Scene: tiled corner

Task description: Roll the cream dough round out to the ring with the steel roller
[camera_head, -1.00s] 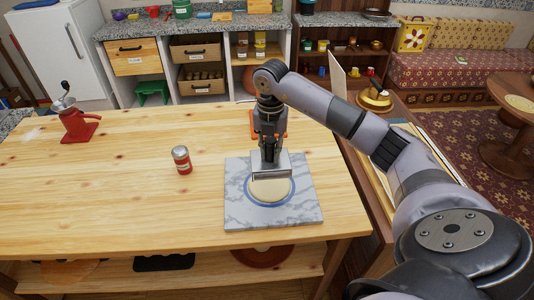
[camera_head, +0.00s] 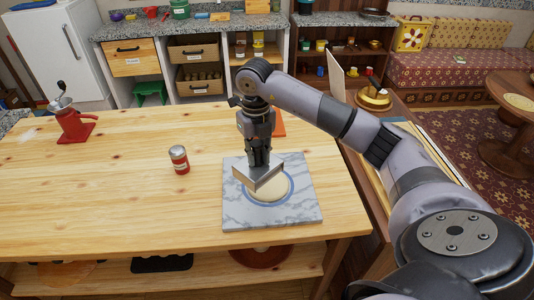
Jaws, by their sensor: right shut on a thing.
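The cream dough round (camera_head: 274,190) lies on a grey marbled board (camera_head: 238,213), inside a blue ring (camera_head: 291,197). A margin shows between dough and ring at the right and near sides. My right gripper (camera_head: 259,163) points down over the board's far left part, shut on the steel roller (camera_head: 262,179), a grey metal piece. The roller sits slantwise over the dough's far left edge and hides part of the dough and ring. I cannot tell whether it touches the dough. My left gripper is not in view.
A red-labelled jar (camera_head: 180,160) stands left of the board. A red hand grinder (camera_head: 74,122) is at the table's far left. An orange object (camera_head: 279,124) lies behind my right gripper. The wooden tabletop (camera_head: 120,195) is mostly clear on the left.

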